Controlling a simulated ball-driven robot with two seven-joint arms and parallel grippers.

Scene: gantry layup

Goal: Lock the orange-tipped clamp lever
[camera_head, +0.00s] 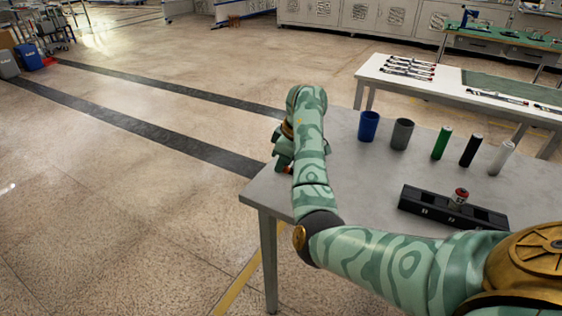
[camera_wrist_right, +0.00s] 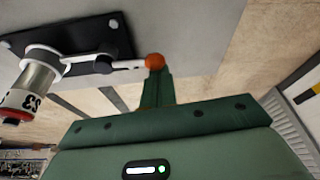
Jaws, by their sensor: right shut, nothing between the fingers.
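In the right wrist view the clamp lever's orange ball tip (camera_wrist_right: 155,61) sits at the end of a pale rod (camera_wrist_right: 125,64). The rod runs left to a white ring (camera_wrist_right: 42,52) around a silver canister (camera_wrist_right: 30,82) marked S3. The ring is on a black base plate (camera_wrist_right: 90,38) on the grey table. My right gripper (camera_wrist_right: 156,88) is shut and empty, its fingertips right at the orange ball; I cannot tell whether they touch. In the head view my right gripper (camera_head: 283,150) is at the table's left edge, and my arm hides most of the clamp.
The grey table (camera_head: 345,180) holds a blue cup (camera_head: 369,126), a grey cup (camera_head: 402,134), and green (camera_head: 441,143), black (camera_head: 470,150) and white (camera_head: 501,158) cylinders. A black tray (camera_head: 420,205) holds a red-capped canister (camera_head: 459,196). Open floor lies left of the table.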

